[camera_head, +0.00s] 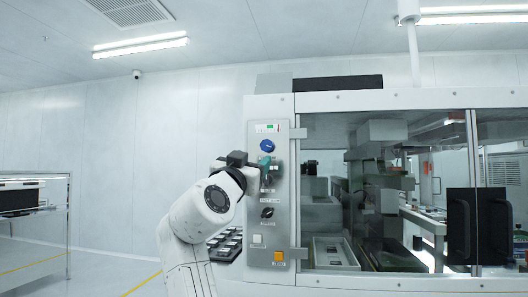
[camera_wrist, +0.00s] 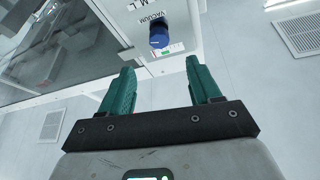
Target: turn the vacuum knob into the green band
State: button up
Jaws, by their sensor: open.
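The blue vacuum knob (camera_head: 267,146) sits high on the grey control panel, below a small gauge strip (camera_head: 269,127) with green and red marks. My gripper (camera_head: 265,162) is just below the knob in the head view, with teal fingers pointing toward the panel. In the wrist view the knob (camera_wrist: 158,38) appears beyond and between the fingertips of my gripper (camera_wrist: 160,66), beside an upside-down VACUUM label. The fingers are open, with nothing between them, and do not appear to touch the knob. The knob's exact pointer position is too small to read.
Below on the panel are a black knob (camera_head: 267,212), a pale button (camera_head: 257,239) and an orange button (camera_head: 279,256). A glazed cabinet (camera_head: 397,102) stands to the right. A tray of dark parts (camera_head: 226,243) lies left of the panel's lower part.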

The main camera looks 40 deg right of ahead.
aim_at(266, 146)
jog(key=p+x, duration=0.3)
jog(key=x, duration=0.7)
jog(key=shift+w+d, duration=0.1)
jog(key=shift+d, duration=0.2)
jog(key=shift+c, duration=0.2)
jog(key=c, duration=1)
